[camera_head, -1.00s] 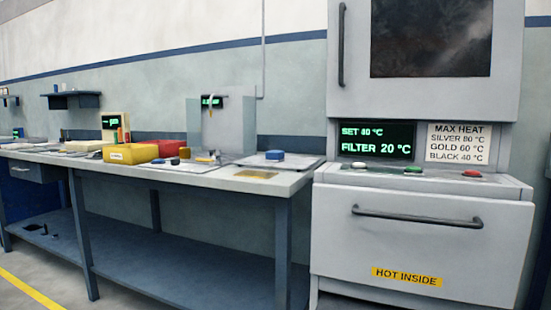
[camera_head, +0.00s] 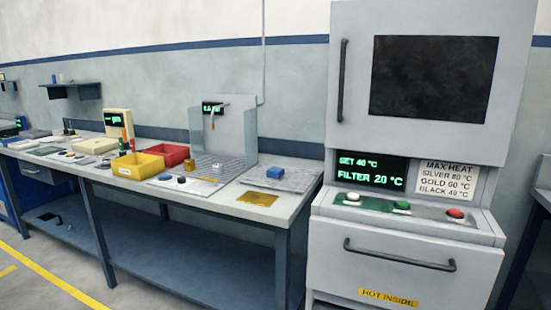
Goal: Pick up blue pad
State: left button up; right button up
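A small blue pad (camera_head: 275,172) lies on a flat grey plate (camera_head: 300,180) at the right end of the long workbench (camera_head: 225,206). A smaller blue object (camera_head: 165,177) lies on a light panel further left, beside a dark round knob (camera_head: 181,180). Neither of my grippers shows in the head view, so nothing can be seen of what they hold.
A yellow bin (camera_head: 137,172) and a red bin (camera_head: 170,155) stand mid-bench, left of a grey metal stand (camera_head: 236,135). A tall oven cabinet (camera_head: 390,255) with buttons stands right of the bench. Floor with a yellow line (camera_head: 55,282) is free at left.

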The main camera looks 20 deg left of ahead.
aim_at(274, 173)
jog(key=z, duration=0.4)
jog(key=i+j+z, duration=0.1)
jog(key=j+z, duration=0.9)
jog(key=j, duration=0.45)
jog(key=k+j+z, duration=0.15)
jog(key=j, duration=0.8)
jog(key=k+j, duration=0.15)
jog(key=j, duration=0.25)
jog(key=j+z, duration=0.1)
jog(key=j, duration=0.25)
jog(key=k, duration=0.05)
